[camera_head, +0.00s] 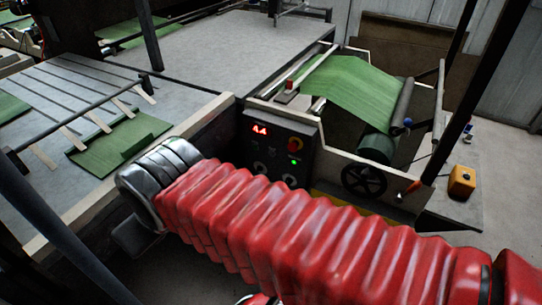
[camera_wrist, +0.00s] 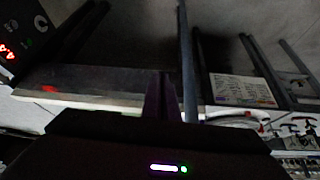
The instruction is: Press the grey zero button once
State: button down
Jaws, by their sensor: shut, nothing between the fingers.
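The dark control panel (camera_head: 306,133) stands in the middle of the head view, with a red lit display (camera_head: 260,129) reading about 4.4. It has a red mushroom button (camera_head: 294,145), a green light and pale round controls; I cannot tell which is the grey zero button. My red-sleeved arm crosses in front and covers the panel's lower edge. In the wrist view, the panel (camera_wrist: 28,38) shows only in the upper left corner, turned on its side. My gripper (camera_wrist: 163,82) is shut and empty, pointing away to the right of the panel. The head view does not show its fingers.
A green web (camera_head: 352,88) runs over rollers right of the panel, above a black handwheel (camera_head: 363,181). A slatted table (camera_head: 75,88) with green sacks lies left. Dark posts rise around the machine. A yellow box (camera_head: 462,181) sits at right.

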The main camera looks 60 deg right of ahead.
aim_at(271, 154)
jog(key=w+d+f+t+h, duration=0.1)
jog(key=w+d+f, duration=0.1)
jog(key=w+d, duration=0.5)
jog(key=w+d+f+t+h, duration=0.1)
jog(key=w+d+f, duration=0.3)
jog(key=w, duration=0.5)
jog(key=w+d+f+t+h, duration=0.1)
jog(key=w+d+f, duration=0.1)
jog(key=d, duration=0.3)
jog(key=w+d+f+n+t+h, duration=0.1)
jog(key=w+d+f, duration=0.1)
jog(key=d, duration=0.2)
jog(key=w+d+f+h, duration=0.1)
jog(key=w+d+f, duration=0.15)
jog(key=d, duration=0.25)
jog(key=s+d+f+n+t+h, duration=0.1)
jog(key=s+d+f+t+h, duration=0.1)
jog(key=d+f, duration=0.9)
jog(key=s+d+f+t+h, duration=0.1)
jog(key=s+d+f+h, duration=0.2)
jog(key=s+d+f, duration=0.4)
jog(key=shift+s+d+t+h, duration=0.3)
jog(key=shift+s+d+h, duration=0.15)
jog(key=shift+s, duration=0.7)
jog(key=shift+d, duration=0.1)
jog(key=d, duration=0.8)
jog(key=shift+w+d, duration=0.35)
jog(key=shift+w, duration=0.05)
